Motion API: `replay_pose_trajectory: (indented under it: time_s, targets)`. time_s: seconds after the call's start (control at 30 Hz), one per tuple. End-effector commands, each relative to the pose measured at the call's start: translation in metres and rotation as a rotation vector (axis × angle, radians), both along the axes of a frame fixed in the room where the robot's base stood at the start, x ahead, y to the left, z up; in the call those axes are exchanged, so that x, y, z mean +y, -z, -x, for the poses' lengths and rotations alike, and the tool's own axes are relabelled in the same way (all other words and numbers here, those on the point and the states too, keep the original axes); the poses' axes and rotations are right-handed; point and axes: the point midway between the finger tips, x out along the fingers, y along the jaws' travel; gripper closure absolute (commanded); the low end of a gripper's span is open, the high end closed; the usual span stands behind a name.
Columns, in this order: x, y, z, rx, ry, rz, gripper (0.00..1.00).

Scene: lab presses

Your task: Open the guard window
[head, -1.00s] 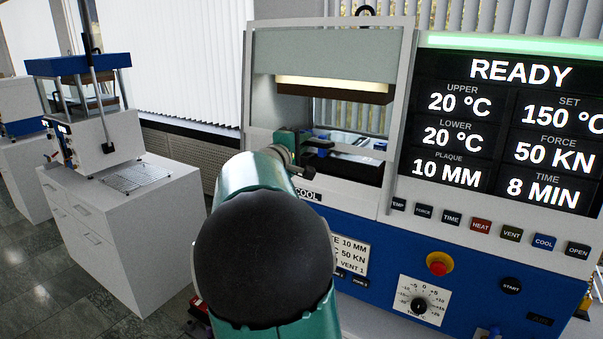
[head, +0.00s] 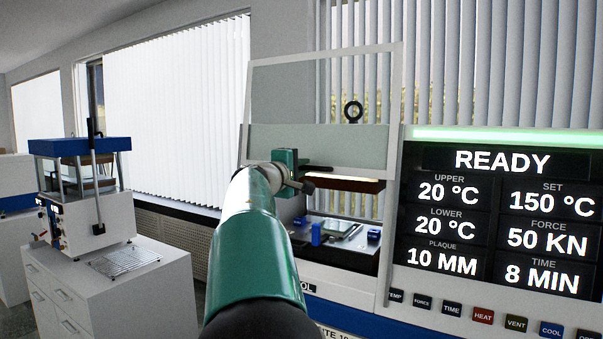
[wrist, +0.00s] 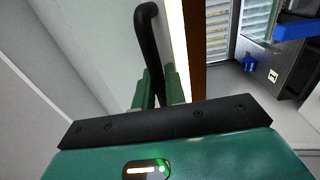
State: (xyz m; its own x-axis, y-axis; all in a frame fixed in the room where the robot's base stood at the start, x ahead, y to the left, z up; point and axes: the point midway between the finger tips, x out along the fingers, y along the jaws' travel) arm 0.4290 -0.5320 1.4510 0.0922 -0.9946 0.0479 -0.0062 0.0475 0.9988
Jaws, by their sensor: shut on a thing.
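The guard window (head: 325,54) is a clear pane in a thin pale frame on the front of the press. In the head view it stands raised, its top rail well above the press body, and the chamber opening below it is uncovered. My gripper (head: 296,170) is at the lower edge of the window. In the wrist view, its green fingers (wrist: 157,92) are shut on the black curved handle (wrist: 148,35). The handle's far end is hidden behind the fingers.
The chamber shows a dark lower bed (head: 345,258) with small blue parts. The display panel (head: 500,220) reads READY, with upper and lower at 20 °C. Another press on a white cabinet (head: 85,295) stands to the left, with floor between.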

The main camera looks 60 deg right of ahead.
Motion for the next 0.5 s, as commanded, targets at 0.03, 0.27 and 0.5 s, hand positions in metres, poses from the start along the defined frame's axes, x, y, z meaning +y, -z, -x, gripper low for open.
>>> replay_pose_trajectory:
  time_s: [0.03,0.27,0.5]
  targets:
    - [0.0005,-0.0005,-0.0005,0.000,-0.001,0.001,1.00]
    - [0.0004,0.0001,-0.0005,0.000,-0.001,0.000,0.68]
    - [0.0007,0.0005,-0.0002,0.000,-0.001,0.000,0.68]
